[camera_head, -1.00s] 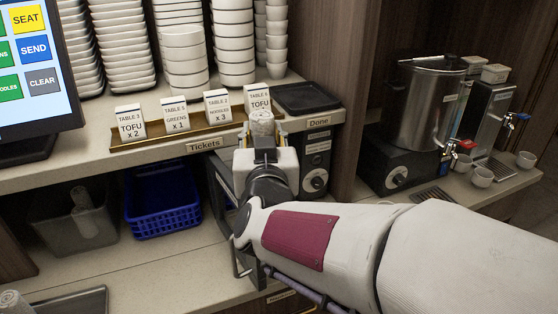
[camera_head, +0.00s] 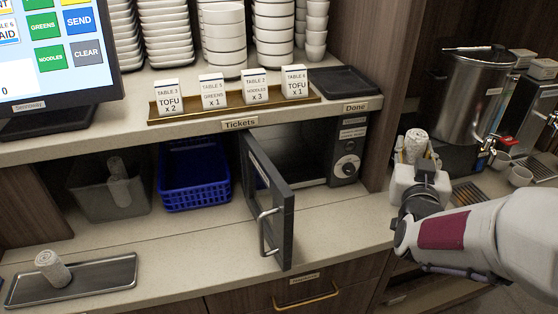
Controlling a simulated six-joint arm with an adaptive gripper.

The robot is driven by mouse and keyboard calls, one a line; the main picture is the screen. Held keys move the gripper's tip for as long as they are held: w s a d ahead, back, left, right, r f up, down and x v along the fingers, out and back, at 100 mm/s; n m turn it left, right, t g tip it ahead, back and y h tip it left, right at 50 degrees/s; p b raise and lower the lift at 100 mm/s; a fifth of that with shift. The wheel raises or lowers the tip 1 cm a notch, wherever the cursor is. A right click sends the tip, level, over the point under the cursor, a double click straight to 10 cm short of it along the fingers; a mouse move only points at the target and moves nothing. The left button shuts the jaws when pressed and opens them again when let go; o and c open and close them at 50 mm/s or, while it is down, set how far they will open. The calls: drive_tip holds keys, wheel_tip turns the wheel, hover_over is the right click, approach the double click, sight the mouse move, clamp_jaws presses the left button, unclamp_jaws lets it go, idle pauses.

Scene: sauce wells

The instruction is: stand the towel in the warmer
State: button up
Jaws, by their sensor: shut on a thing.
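My gripper (camera_head: 416,162) is shut on a rolled white towel (camera_head: 417,140), which stands upright above it at the right. The warmer is a dark box with a dial (camera_head: 346,168) under the shelf. Its door (camera_head: 268,195) is swung open toward me, and its inside looks dark and partly hidden by the door. The held towel is to the right of the warmer, outside it. A third towel-like roll (camera_head: 117,170) leans in a grey bin (camera_head: 88,195).
A blue basket (camera_head: 195,190) sits left of the warmer door. Ticket cards (camera_head: 213,92) and a black tray (camera_head: 345,82) stand on the shelf above. A metal urn (camera_head: 465,100) and cups (camera_head: 520,176) are at the right. The counter before the basket is clear.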

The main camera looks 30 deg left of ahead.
drive_tip(key=d+f+m+h, duration=0.1)
drive_tip(key=d+f, duration=0.4)
drive_tip(key=d, duration=0.4)
drive_tip(key=d+f+m+h, duration=0.1)
drive_tip(key=d+f, duration=0.3)
drive_tip(key=d, duration=0.5)
drive_tip(key=d+f+h, duration=0.2)
drive_tip(key=d+f, duration=0.3)
drive_tip(key=d, duration=0.5)
drive_tip(key=s+a+n+g+y, duration=0.1)
drive_tip(key=a+n+g+y, duration=0.2)
drive_tip(key=a, duration=1.5)
drive_tip(key=s+a+r+n+g+y, duration=0.1)
drive_tip(key=a+n+y, duration=0.3)
drive_tip(key=a, duration=1.5)
drive_tip(key=s+a+n+g+y, duration=0.3)
drive_tip(key=a+y, duration=0.5)
drive_tip(key=a, duration=1)
drive_tip(key=shift+a+r+n+g, duration=0.35)
drive_tip(key=shift+r+n+g, duration=0.05)
drive_tip(key=shift+n+g, duration=0.4)
drive_tip(key=shift+w, duration=0.15)
drive_tip(key=w+a+f, duration=0.3)
drive_tip(key=w+a, duration=1)
drive_tip(key=shift+w+a, duration=0.35)
drive_tip(key=shift+a, duration=0.05)
